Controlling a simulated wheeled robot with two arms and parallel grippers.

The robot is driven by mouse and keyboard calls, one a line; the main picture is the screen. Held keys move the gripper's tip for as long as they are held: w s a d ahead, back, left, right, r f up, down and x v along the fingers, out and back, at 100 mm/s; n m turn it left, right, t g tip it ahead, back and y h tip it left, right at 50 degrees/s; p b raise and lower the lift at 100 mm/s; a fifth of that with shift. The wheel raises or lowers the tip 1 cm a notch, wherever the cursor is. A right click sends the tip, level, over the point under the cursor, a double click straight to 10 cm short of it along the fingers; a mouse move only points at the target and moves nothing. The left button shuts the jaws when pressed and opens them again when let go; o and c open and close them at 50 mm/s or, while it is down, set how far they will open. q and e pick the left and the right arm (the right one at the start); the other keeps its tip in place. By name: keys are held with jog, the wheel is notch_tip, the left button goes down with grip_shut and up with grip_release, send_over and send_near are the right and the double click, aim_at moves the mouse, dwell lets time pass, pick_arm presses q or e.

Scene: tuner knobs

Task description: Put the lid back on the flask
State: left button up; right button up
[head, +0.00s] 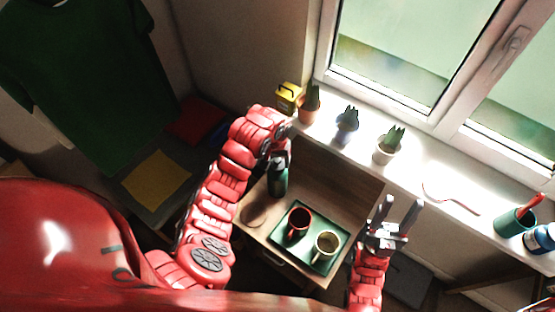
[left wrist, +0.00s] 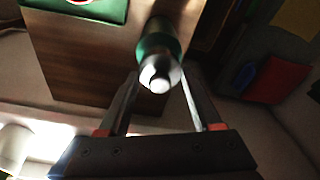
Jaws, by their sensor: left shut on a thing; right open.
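The green flask (head: 279,182) stands at the back left of the small wooden table, and its green body (left wrist: 158,40) also shows in the left wrist view. My left gripper (head: 282,157) is above the flask's top. In the left wrist view its fingers lie on both sides of a pale grey, rounded lid (left wrist: 160,79), which lines up with the flask's top. Whether the lid touches the flask or is seated on it cannot be told. My right gripper (head: 400,212) is open and empty, right of the table, with its fingers pointing up.
A green tray (head: 330,264) on the table (head: 311,188) holds a red mug (head: 298,223) and a pale mug (head: 326,246). A round brown patch (head: 255,214) lies left of the tray. Potted plants (head: 347,126) and a green cup (head: 513,222) stand on the windowsill behind.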

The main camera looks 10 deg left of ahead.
pick_arm(q)
jog(key=o, duration=1.5)
jog(key=shift+r+p, duration=1.15)
jog(key=shift+r, duration=1.2)
jog(key=shift+r+p, duration=0.8)
jog(key=shift+r, duration=0.4)
grip_shut()
jog(key=shift+f, duration=0.25)
